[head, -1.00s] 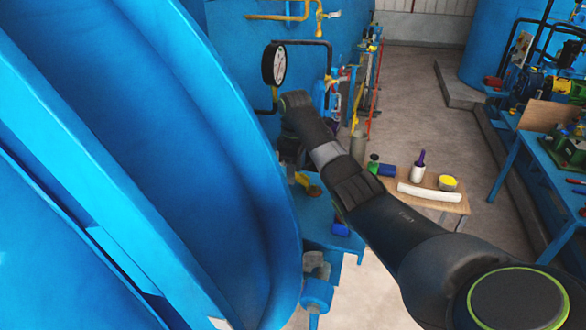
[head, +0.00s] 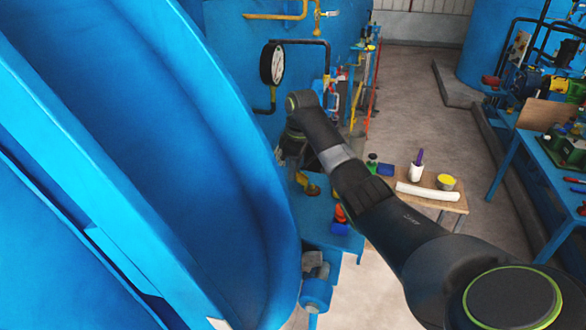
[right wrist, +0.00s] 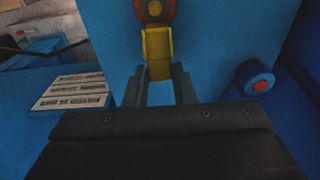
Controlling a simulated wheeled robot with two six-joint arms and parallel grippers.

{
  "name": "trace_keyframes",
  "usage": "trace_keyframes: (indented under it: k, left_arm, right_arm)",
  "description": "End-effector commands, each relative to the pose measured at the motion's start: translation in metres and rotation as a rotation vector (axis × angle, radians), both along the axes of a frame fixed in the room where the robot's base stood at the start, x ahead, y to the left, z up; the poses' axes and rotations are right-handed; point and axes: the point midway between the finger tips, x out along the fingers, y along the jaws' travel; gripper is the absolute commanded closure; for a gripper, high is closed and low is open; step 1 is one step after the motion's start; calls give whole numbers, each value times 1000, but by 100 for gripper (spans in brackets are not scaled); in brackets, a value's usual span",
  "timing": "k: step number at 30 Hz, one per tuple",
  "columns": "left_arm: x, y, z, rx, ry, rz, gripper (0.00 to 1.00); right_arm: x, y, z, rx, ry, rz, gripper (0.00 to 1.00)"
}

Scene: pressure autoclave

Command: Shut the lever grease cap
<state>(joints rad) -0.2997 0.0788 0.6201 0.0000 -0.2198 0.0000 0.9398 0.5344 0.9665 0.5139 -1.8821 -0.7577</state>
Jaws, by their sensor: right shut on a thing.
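A yellow lever (right wrist: 158,48) hangs below a round orange-red part (right wrist: 155,10) on a blue surface in the right wrist view. The fingers of my right gripper (right wrist: 160,84) stand on either side of the lower end of the yellow lever, shut on it. In the head view my right wrist reaches in beside the blue door edge, and its fingers are mostly hidden. Yellow parts (head: 308,183) show just below that wrist; I cannot tell whether they are the same lever. My left gripper is not in view.
The big blue door (head: 190,130) fills the left. A pressure gauge (head: 272,64) stands behind my wrist. A blue knob with a red centre (right wrist: 258,80) sits right of my fingers. A label plate (right wrist: 70,92) lies left.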

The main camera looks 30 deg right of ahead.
Motion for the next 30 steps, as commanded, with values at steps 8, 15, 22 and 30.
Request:
trace_keyframes:
  k: [8,15,22,30]
  left_arm:
    - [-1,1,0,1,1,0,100]
    - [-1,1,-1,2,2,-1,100]
    - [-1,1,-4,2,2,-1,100]
    - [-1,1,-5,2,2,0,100]
  right_arm:
    - [-9,-8,5,128,-152,0,100]
    - [-16,-14,8,238,-277,-1,100]
    - [-20,-17,9,309,-358,-1,100]
    - [-22,-18,10,340,-393,-1,100]
